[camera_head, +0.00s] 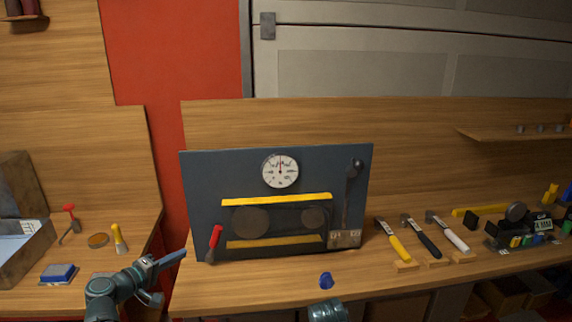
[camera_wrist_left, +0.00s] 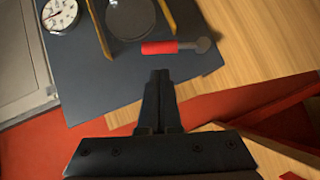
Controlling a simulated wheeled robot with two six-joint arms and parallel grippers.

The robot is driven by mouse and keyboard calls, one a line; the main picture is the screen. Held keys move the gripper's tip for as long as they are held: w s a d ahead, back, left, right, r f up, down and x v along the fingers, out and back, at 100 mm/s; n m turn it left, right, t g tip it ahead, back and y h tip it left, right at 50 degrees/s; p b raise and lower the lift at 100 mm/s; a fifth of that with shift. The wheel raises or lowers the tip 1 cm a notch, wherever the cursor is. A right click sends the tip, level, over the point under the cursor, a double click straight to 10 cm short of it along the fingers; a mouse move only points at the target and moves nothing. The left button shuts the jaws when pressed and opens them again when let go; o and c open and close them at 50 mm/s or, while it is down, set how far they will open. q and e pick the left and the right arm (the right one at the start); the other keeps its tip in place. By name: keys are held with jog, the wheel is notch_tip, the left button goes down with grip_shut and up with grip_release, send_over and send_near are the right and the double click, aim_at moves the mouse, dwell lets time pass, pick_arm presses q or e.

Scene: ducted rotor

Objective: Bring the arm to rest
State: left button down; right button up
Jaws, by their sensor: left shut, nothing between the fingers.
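My left arm comes in from the lower left in the head view. Its gripper (camera_head: 183,253) is shut and empty, in front of and left of the dark panel (camera_head: 200,180). In the left wrist view the two fingers (camera_wrist_left: 160,76) are together with nothing between them. My right gripper is not in view.
The panel carries a round gauge (camera_head: 280,170), yellow bars (camera_head: 277,199) and a lever (camera_head: 348,190). A blue piece (camera_head: 326,281) lies on the wooden bench (camera_head: 260,285). Several hammers, including a yellow-handled one (camera_head: 398,246), lie to the right. A gap separates the left bench (camera_head: 80,250).

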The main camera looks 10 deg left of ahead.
pick_arm(q)
jog(key=s+d+f+m+g+h+p, duration=0.15)
jog(key=d+f+m+g, duration=0.25)
jog(key=d, duration=0.7)
jog(key=s+d+f+m+g+p, duration=0.1)
jog(key=s+d+f+m+g, duration=0.25)
jog(key=d, duration=0.65)
jog(key=s+d+f+m+g+y+p, duration=0.3)
jog(key=s+d+m+g+y, duration=0.4)
jog(key=s, duration=0.6)
jog(key=shift+s+d+f+y+p, duration=0.15)
jog(key=shift+s+d+y+p, duration=0.25)
jog(key=shift+d+y, duration=0.85)
jog(key=shift+d+h, duration=0.25)
jog(key=shift+h, duration=0.15)
